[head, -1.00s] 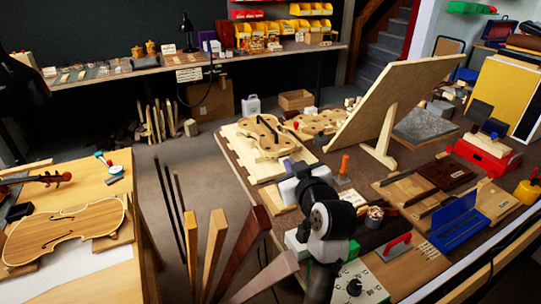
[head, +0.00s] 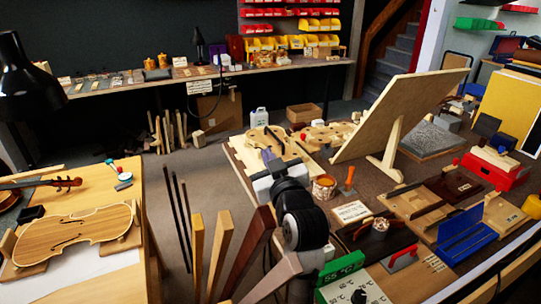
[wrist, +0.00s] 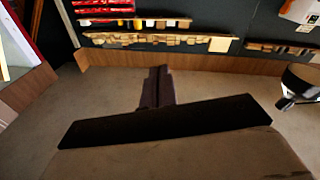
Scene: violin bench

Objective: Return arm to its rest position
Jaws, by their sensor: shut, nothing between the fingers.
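My arm (head: 302,222) rises from the front of the right-hand bench in the head view. It is bent, with its wrist above the bench's left part. My gripper (wrist: 157,75) shows in the wrist view as two dark fingers close together, shut with nothing between them. In the head view its fingertips are small and hard to make out against the violin plate behind.
The right bench holds a violin plate (head: 268,143), a leaning board (head: 400,115), a glue pot (head: 324,187), an orange-handled tool (head: 349,178), a blue case (head: 466,234) and a green-fronted heater box (head: 340,270). A violin body (head: 75,235) lies on the left bench. Wood strips stand between.

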